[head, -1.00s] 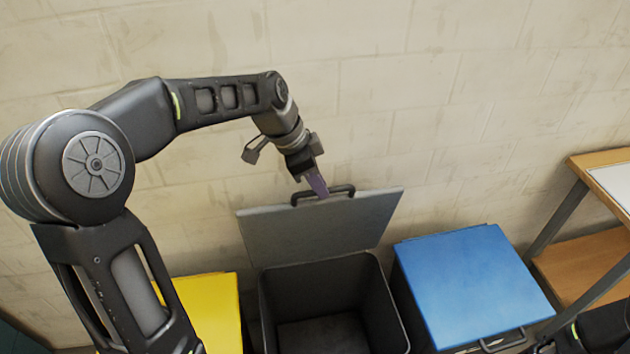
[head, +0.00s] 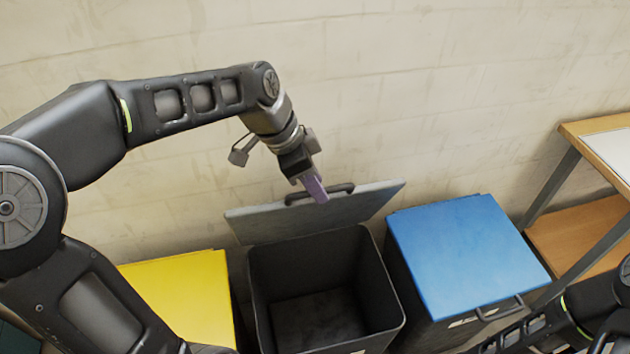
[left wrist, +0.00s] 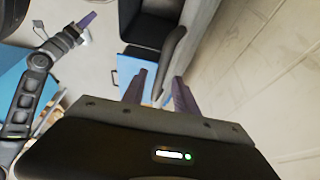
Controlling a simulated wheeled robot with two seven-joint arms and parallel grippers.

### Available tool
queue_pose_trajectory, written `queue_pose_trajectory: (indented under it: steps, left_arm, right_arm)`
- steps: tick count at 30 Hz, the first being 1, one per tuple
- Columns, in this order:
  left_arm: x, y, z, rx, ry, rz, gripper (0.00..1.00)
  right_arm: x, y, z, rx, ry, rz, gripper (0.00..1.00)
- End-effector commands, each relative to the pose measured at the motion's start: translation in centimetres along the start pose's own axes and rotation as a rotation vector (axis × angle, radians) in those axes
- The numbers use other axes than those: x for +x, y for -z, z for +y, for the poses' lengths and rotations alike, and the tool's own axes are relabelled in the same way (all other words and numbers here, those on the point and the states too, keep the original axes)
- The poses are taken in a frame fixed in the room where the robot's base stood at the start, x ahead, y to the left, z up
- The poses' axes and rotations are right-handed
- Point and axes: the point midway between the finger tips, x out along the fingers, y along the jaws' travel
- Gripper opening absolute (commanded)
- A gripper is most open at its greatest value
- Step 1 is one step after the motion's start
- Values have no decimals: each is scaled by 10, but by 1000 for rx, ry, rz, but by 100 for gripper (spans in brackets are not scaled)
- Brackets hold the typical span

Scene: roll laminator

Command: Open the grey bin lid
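The grey bin (head: 262,300) stands open between a yellow-lidded bin and a blue-lidded bin, and its dark inside shows. Its grey lid (head: 300,215) is raised and tilted back towards the wall, with a dark handle (head: 345,187) on its upper edge. My left gripper (head: 318,190) is at this handle, with its purple fingers over the lid's edge.
The yellow lid (head: 185,295) at left and the blue lid (head: 465,255) at right are both shut. A wooden-topped bench (head: 590,130) with a lower shelf stands at far right. The pale block wall (head: 400,80) is close behind the bins.

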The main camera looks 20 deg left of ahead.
Motion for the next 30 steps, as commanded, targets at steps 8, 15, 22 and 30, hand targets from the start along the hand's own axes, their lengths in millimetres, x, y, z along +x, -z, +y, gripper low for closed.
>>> queue_pose_trajectory:
  steps: [8, 15, 22, 30]
  left_arm:
    - [-5, 0, -1, 0, 1, 0, 35]
    - [-38, 0, -1, 1, 4, 2, 35]
    - [-71, 0, -1, 0, 2, 1, 35]
    - [-78, 0, 0, 0, 0, 0, 35]
  right_arm:
    - [1, 0, 0, 0, 0, 0, 36]
    - [3, 0, 1, 0, 0, 0, 36]
    - [5, 0, 2, 0, 0, 0, 36]
    - [5, 0, 2, 0, 0, 0, 36]
